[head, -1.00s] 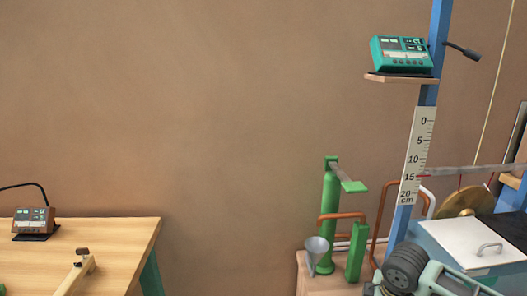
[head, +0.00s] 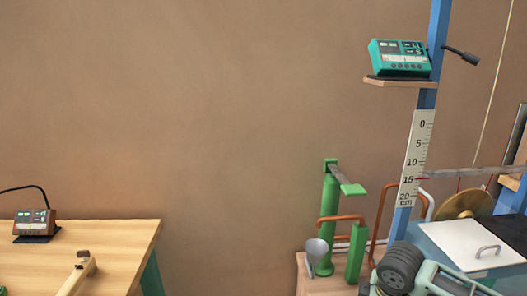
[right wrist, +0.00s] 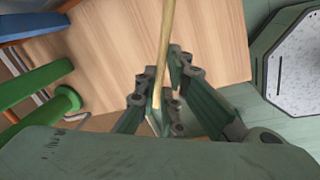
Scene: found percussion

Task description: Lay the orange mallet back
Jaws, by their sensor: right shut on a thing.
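My right gripper (right wrist: 163,88) shows in the right wrist view, its fingers shut on a thin, pale wooden stick (right wrist: 166,40). The stick looks like the handle of the mallet. It runs from between the fingers up past the top edge of the view. No orange head shows in either view, so the far end is out of sight. A pale wood surface lies behind the stick. My left gripper is not in view.
In the head view a wooden table (head: 120,245) at left bears a small brown device (head: 34,222). A teal device (head: 399,58) sits on a shelf. Bare wall fills the middle.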

